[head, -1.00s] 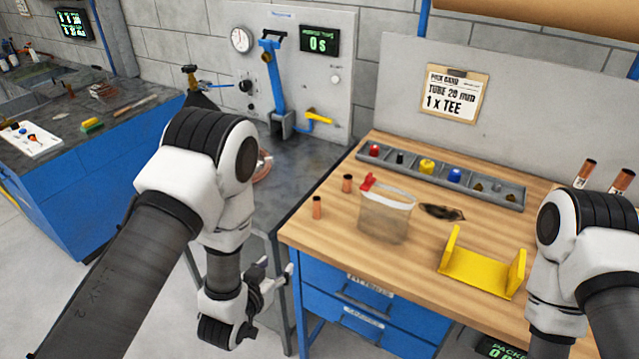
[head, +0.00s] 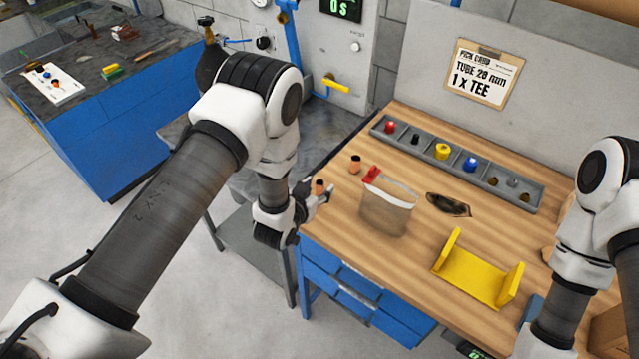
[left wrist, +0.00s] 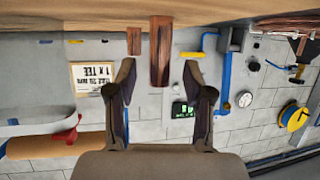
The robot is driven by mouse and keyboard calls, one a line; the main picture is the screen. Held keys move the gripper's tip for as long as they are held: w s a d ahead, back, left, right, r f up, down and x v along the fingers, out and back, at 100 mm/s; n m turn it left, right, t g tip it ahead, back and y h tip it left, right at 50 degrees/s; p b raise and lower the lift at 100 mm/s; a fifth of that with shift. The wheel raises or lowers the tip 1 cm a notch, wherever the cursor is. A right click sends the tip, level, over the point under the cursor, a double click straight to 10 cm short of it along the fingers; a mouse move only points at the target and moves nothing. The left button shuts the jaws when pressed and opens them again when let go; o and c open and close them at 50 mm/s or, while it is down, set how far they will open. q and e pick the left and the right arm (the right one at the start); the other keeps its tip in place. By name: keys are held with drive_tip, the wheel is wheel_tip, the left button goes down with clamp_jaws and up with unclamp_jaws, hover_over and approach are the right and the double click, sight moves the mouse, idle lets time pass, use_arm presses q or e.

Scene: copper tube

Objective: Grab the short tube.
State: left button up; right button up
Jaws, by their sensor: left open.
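Two copper tubes stand upright near the left edge of the wooden bench. The nearer tube (head: 319,187) is by my left gripper (head: 318,192), and the farther tube (head: 355,164) stands behind it. In the left wrist view, which is upside down, the nearer tube (left wrist: 160,50) lies in line with the gap of my open left gripper (left wrist: 160,75), ahead of the fingertips. The farther tube (left wrist: 134,40) shows beside it. Contact with the fingers cannot be made out. My right arm is at the right, with its gripper out of view.
A clear pouch with a red clip (head: 388,208) stands just right of the tubes. A dark flat object (head: 447,205), a yellow bracket (head: 478,275) and a grey parts tray (head: 400,142) with coloured pieces are farther right. A pick card (head: 484,75) hangs on the back panel.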

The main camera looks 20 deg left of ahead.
use_arm(q)
drive_tip(key=shift+x, duration=1.15)
drive_tip(key=shift+s+a+r, duration=0.1)
drive_tip(key=shift+s+r, duration=0.05)
drive_tip(key=shift+s, duration=0.25)
drive_tip(key=c, duration=0.9)
clamp_jaws()
drive_tip(key=shift+w, duration=0.1)
